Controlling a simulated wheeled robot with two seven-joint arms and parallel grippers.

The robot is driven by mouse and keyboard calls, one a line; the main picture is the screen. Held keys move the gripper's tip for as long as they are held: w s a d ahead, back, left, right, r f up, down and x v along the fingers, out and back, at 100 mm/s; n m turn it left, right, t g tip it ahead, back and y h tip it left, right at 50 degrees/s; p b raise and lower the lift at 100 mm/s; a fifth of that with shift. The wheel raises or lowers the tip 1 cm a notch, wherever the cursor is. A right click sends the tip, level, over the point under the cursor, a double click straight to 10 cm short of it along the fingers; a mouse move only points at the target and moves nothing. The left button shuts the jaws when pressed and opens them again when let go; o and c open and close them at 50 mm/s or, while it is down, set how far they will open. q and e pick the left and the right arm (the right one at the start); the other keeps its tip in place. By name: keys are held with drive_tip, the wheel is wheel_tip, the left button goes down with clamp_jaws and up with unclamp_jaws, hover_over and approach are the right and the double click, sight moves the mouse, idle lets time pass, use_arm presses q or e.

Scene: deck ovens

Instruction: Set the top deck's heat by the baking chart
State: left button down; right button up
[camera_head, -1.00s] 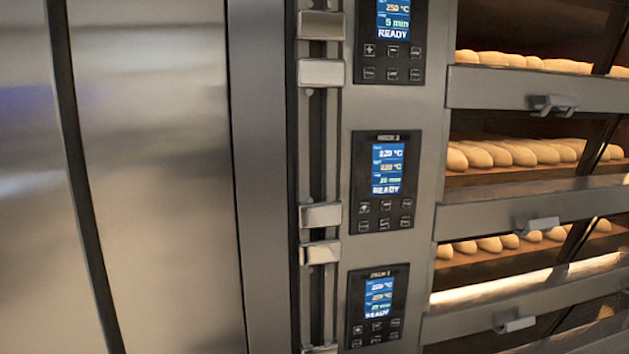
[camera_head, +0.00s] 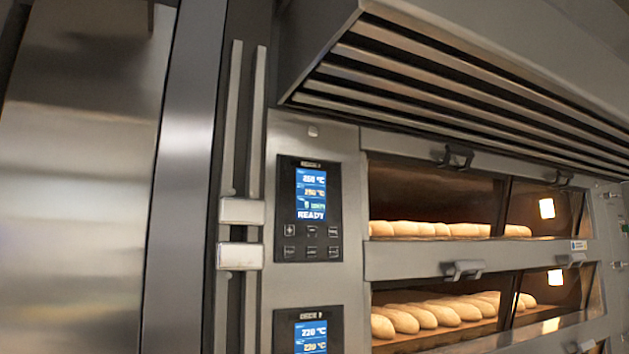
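The top deck's control panel (camera_head: 308,210) is a black plate on the steel front, left of the top oven window. Its blue screen (camera_head: 311,194) shows temperature lines in °C and the word READY; the digits are too blurred to read surely. Two rows of small buttons (camera_head: 312,241) sit below the screen, with a plus button (camera_head: 290,230) at upper left. The top deck (camera_head: 436,200) holds a row of pale loaves (camera_head: 430,229) behind glass. No baking chart shows in this view. Neither of my grippers is in view.
A second panel (camera_head: 308,331) sits below, cut by the frame's bottom edge, beside a second deck with loaves (camera_head: 440,314). A slatted steel hood (camera_head: 460,80) juts out above the decks. Door handles (camera_head: 464,269) stick out from the front. A tall steel surface (camera_head: 80,200) fills the left.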

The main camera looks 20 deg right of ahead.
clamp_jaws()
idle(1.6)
